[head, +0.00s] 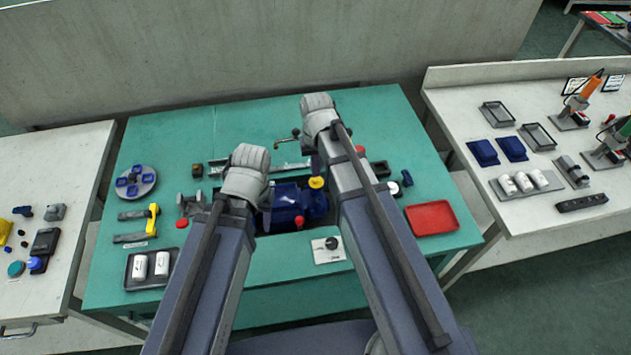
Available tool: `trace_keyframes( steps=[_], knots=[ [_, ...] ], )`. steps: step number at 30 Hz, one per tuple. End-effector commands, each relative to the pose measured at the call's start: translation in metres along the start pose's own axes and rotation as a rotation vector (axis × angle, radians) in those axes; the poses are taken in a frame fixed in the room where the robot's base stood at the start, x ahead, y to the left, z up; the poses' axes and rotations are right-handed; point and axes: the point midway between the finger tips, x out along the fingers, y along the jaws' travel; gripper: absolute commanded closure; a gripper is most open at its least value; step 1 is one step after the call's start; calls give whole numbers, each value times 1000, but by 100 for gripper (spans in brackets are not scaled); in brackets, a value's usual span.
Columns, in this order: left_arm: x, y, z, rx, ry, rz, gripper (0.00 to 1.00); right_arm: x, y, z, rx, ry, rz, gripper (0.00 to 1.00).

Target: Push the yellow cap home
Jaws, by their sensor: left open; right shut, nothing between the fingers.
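The yellow cap (317,183) sits on top of the blue pump (288,197), at its right part, in the middle of the green table. From this view I cannot tell how deep the cap is seated. My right gripper (318,115) is above and beyond the cap in the picture; it is shut and empty, its fingers mostly hidden by my own arm. My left gripper (247,172) is at the left of the pump, open, with its fingers mostly hidden. My arms cover parts of the pump and its surroundings.
The green table (225,135) also holds a red tray (432,218), a grey tray with white cylinders (128,272), a round holder with blue parts (136,181), a yellow-handled tool (153,220) and a dial panel (328,250). Benches stand on both sides. The table's back left is clear.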

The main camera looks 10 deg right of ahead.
Motion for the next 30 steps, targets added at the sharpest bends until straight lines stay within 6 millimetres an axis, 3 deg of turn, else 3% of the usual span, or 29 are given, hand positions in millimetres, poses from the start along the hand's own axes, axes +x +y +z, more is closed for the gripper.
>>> trace_keyframes(
  steps=[30],
  knots=[
    [8, 1, 0, 0, 0, 0, 50, 8, 0, 0, 0, 0, 0, 100]
  ],
)
